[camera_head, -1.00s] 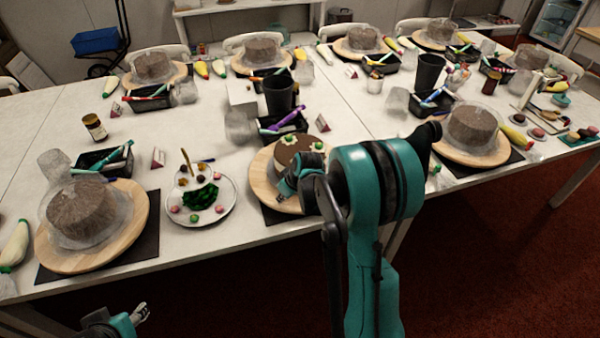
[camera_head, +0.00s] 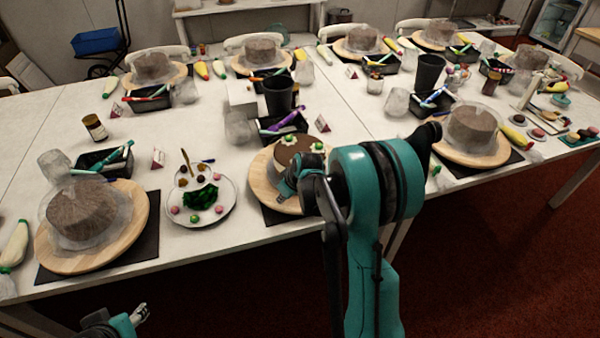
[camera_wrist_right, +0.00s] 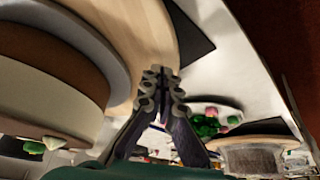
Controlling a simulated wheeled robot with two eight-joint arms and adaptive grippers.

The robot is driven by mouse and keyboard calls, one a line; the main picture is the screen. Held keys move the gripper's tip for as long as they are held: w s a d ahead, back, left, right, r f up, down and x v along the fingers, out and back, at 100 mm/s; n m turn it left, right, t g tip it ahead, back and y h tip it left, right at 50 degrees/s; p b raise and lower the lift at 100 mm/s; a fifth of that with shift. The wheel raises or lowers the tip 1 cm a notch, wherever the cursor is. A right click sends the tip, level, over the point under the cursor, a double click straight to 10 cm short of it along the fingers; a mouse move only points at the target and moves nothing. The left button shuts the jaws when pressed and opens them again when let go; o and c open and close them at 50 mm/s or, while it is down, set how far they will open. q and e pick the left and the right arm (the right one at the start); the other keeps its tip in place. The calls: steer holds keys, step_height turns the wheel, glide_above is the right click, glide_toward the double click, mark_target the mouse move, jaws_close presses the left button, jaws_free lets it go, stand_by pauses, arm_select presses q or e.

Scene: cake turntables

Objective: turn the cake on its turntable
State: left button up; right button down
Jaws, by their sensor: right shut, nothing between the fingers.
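The cake (camera_head: 290,147) has a brown top, a pale side and green-topped decorations. It sits on a round wooden turntable (camera_head: 258,183) at the front middle of the table. My right gripper (camera_head: 281,198) is at the turntable's front, beside the cake, and partly covers both. In the right wrist view the gripper (camera_wrist_right: 161,76) is shut with its fingertips together, nothing between them. There the tips are over or at the wooden rim (camera_wrist_right: 145,30), apart from the cake (camera_wrist_right: 45,85) on the left. Contact with the rim cannot be told. My left gripper (camera_head: 141,313) is low, off the table's front edge.
A plate of sweets (camera_head: 222,213) stands just left of the turntable. A covered cake on a wooden board (camera_head: 130,235) is farther left, another (camera_head: 473,133) to the right. A black tray with pens (camera_head: 285,133) and a black cup (camera_head: 279,95) are behind.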

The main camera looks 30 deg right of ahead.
mark_target(289, 205)
steer(key=shift+f, duration=0.15)
steer(key=shift+f+b, duration=0.5)
steer(key=shift+b, duration=0.05)
steer(key=shift+r, duration=0.1)
steer(key=shift+s+d, duration=0.6)
steer(key=shift+s, duration=0.05)
steer(key=shift+s+d, duration=0.45)
steer(key=shift+d, duration=0.05)
steer(key=shift+r+p, duration=1)
steer(key=shift+r, duration=0.4)
steer(key=shift+w, duration=0.1)
